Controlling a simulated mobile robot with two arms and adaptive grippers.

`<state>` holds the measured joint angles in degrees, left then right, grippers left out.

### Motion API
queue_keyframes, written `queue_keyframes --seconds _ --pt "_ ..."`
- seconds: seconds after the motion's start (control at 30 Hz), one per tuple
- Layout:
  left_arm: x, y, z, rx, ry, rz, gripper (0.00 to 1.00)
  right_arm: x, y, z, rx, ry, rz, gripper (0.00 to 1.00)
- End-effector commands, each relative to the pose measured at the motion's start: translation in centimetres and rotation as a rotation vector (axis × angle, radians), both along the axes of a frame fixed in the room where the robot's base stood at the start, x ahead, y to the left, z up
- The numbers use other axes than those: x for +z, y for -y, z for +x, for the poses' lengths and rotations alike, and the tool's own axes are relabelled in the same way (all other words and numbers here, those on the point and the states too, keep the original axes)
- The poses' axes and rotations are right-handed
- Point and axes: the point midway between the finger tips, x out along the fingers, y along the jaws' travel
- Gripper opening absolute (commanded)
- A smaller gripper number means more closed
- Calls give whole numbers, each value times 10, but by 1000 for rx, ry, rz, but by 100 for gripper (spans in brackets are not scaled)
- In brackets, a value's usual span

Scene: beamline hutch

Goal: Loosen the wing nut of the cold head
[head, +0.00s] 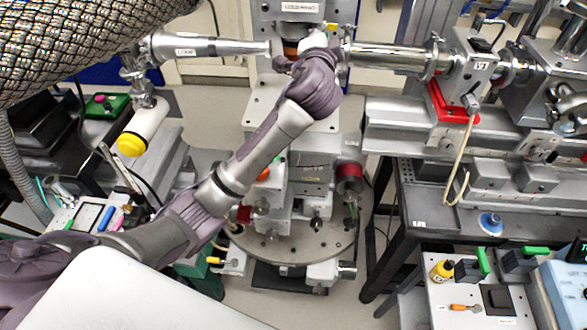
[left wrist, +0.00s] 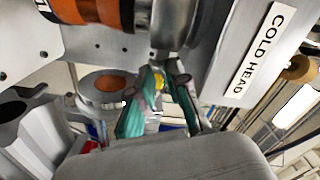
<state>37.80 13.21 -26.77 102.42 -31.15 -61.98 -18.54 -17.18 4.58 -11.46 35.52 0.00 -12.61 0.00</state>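The cold head (head: 291,22) is at the top middle of the head view, a grey body with a label. In the left wrist view its label plate (left wrist: 257,52) is close at upper right. My left gripper (head: 318,62) is up against its underside, and in the left wrist view its teal-padded fingers (left wrist: 165,88) stand apart. A small yellow piece (left wrist: 158,78), perhaps the wing nut, shows between the fingertips; I cannot tell whether they touch it. The wing nut is not clear in the head view. My right gripper is not in view.
Steel beam pipes (head: 390,57) and (head: 210,46) flank the cold head on both sides. A round stage plate (head: 295,240) is below. A rail bench with a red-based valve (head: 450,105) stands at right. A yellow-capped cylinder (head: 143,128) is at left.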

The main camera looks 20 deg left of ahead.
Motion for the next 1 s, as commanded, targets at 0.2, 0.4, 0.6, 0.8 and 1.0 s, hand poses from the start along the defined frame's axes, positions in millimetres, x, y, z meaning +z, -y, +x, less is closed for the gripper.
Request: queue_keyframes --seconds 0.2,0.4,0.6,0.8,1.0 --pt "9 -2 1 3 -107 387 15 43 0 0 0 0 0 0" --pt "9 -2 0 2 -187 672 15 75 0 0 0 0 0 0" --pt "7 -1 0 2 -251 900 15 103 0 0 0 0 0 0" --pt "-5 2 -6 -3 -296 1055 15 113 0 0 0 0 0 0" --pt "-7 12 -40 -4 -292 1047 15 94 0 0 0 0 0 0"
